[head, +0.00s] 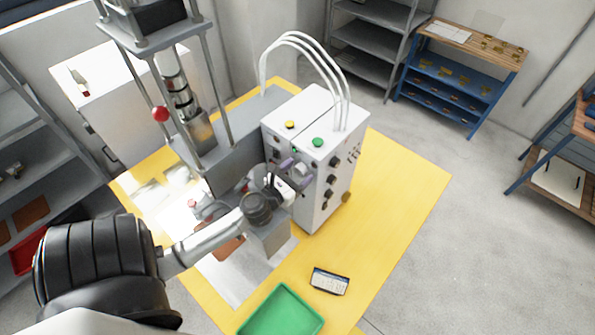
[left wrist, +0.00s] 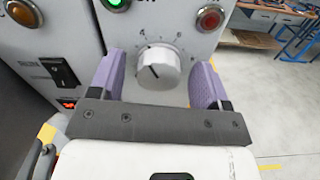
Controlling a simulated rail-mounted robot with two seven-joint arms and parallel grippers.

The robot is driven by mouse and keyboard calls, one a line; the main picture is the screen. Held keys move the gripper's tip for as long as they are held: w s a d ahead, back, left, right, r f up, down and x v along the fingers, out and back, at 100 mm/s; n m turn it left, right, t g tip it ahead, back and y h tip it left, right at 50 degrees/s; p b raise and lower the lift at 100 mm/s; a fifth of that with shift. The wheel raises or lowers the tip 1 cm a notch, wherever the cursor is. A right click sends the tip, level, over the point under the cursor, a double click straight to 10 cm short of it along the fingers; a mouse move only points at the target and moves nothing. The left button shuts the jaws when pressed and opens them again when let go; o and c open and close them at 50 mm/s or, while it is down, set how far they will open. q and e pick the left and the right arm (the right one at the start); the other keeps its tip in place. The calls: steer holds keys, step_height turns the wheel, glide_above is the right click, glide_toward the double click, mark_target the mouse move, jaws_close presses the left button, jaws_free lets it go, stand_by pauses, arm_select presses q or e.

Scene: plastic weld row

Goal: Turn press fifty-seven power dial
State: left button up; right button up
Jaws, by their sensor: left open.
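The power dial (left wrist: 158,66) is a white round knob with a dark pointer line on the front of a white control box (head: 310,113). Numbers are printed around it in the left wrist view. My left gripper (left wrist: 156,80) is open, with one purple finger on each side of the dial. Gaps show between the fingers and the knob, so they look apart from it. In the head view my left gripper (head: 294,172) is at the box's front face, and the wrist partly hides that panel. My right gripper is not in view.
A lit green button (left wrist: 117,3), a red button (left wrist: 210,18), an amber button (left wrist: 22,12) and a black rocker switch (left wrist: 61,71) surround the dial. A green tray (head: 283,312) and a small display device (head: 329,281) lie on the yellow area.

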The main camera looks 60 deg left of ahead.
arm_select(q)
steer(key=shift+c, duration=0.3)
steer(key=c, duration=0.8)
steer(key=shift+c, duration=0.2)
